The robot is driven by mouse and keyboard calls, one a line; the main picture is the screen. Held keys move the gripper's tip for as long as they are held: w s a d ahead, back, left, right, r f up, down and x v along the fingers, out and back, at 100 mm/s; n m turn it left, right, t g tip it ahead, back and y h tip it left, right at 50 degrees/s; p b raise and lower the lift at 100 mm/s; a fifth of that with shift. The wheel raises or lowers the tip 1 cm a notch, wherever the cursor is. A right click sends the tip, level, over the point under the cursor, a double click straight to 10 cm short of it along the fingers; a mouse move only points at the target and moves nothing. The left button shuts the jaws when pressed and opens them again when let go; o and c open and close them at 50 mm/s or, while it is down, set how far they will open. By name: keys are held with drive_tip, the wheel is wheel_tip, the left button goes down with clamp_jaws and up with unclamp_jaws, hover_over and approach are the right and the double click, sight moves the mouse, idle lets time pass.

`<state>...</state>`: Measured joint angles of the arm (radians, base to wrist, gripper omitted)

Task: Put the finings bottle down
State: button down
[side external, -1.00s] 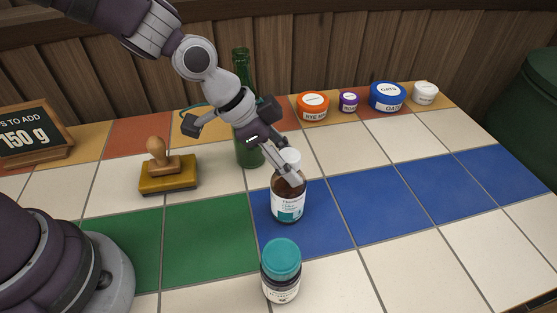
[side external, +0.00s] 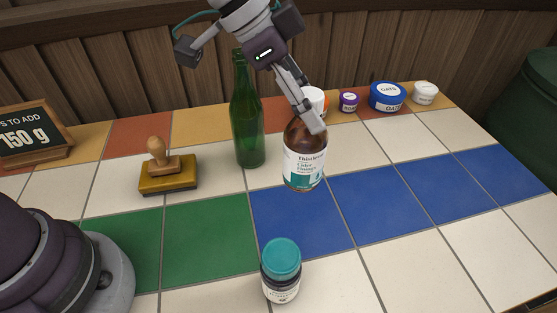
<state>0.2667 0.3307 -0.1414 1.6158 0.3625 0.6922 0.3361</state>
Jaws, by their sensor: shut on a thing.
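The finings bottle (side external: 304,160) is brown with a white cap and a white and teal label reading "Cider Finings". My gripper (side external: 312,112) is shut on it near the neck and shoulder. The bottle is nearly upright and appears held above the tiles, over the back edge of the blue tile strip (side external: 297,222). One finger covers part of its cap and shoulder.
A dark jar with a teal lid (side external: 281,268) stands in front. A green glass bottle (side external: 247,125) and a yellow stamp block (side external: 168,175) stand to the left. Tubs, including a blue one (side external: 387,97), line the back. Green tiles (side external: 211,238) and the right-hand blue tiles are clear.

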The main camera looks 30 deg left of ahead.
drive_tip(key=s+d+m+g, duration=0.1)
drive_tip(key=s+d+m, duration=0.15)
drive_tip(key=d, duration=0.85)
wheel_tip(320, 180, down, 10)
drive_tip(key=d, duration=0.1)
drive_tip(key=shift+s+r+h, duration=0.15)
drive_tip(key=shift+s+h, duration=0.1)
drive_tip(key=shift+h, duration=0.05)
drive_tip(key=c, duration=0.8)
unclamp_jaws()
drive_tip(key=shift+o, duration=0.2)
